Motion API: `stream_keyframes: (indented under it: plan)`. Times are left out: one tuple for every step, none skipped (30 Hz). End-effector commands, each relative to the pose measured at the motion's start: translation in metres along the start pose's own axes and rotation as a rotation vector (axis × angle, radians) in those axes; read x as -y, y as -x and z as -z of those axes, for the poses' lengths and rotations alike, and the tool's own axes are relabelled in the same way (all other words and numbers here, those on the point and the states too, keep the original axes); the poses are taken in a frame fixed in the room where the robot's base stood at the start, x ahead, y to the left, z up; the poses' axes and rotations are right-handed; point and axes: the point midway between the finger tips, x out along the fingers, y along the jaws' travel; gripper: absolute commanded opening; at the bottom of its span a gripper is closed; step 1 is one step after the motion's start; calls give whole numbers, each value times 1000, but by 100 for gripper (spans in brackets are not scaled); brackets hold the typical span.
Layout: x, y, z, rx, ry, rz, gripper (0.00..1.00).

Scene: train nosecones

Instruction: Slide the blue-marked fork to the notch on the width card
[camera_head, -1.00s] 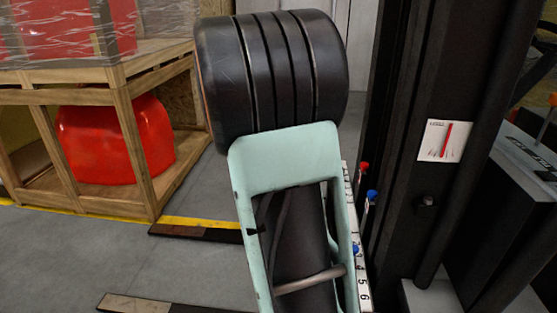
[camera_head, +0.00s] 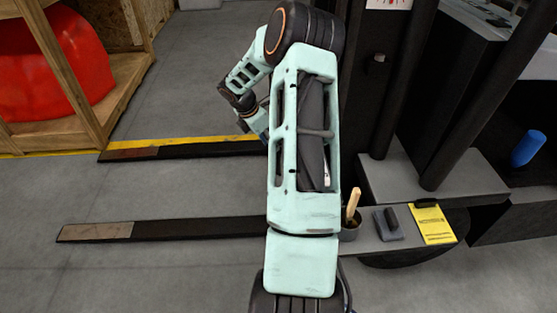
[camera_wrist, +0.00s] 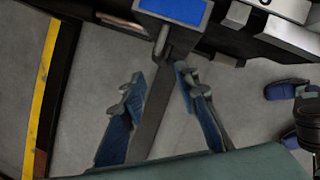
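Two long dark forks lie low over the floor in the head view, a far one (camera_head: 190,150) and a near one (camera_head: 165,229). My arm hides their right ends. In the wrist view a blue-marked grey part (camera_wrist: 180,10) shows at the top, and a dark bar (camera_wrist: 152,125) runs below it. I cannot tell which fork it belongs to. My gripper (camera_wrist: 160,88) is open, one finger on each side of the bar, with gaps visible. A yellow clipboard sheet (camera_head: 432,224) lies at the right; its writing and any notch are unreadable.
A pot with a wooden-handled brush (camera_head: 352,212) and a grey block (camera_head: 388,224) stand beside the clipboard. The dark mast (camera_head: 405,80) rises behind them. A blue cylinder (camera_head: 527,148) is far right. A wooden crate (camera_head: 125,90) stands upper left. Floor is clear between the forks.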

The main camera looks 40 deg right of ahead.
Motion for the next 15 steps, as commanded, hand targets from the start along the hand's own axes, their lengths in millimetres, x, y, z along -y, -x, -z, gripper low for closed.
stream_keyframes:
  plan:
    - [1,-12,1,-2,-1,2,29]
    - [1,-17,1,-1,-2,2,29]
    - [1,-25,1,-2,-3,1,29]
    - [1,-32,2,-2,-3,1,29]
    - [0,-38,2,-2,-2,1,29]
    - [0,-46,2,-2,-2,0,29]
    - [0,-52,2,-3,-2,0,29]
    - [0,-57,2,-2,-2,0,29]
    - [0,-64,2,-2,-3,-1,29]
    - [0,-69,2,-2,-4,0,29]
    - [0,-73,2,-1,-3,-1,29]
    - [0,-79,1,0,-3,-1,29]
    - [0,-82,1,-1,-3,-1,29]
    - [0,-86,1,-1,-3,-1,29]
    - [0,-89,1,-1,-3,-1,29]
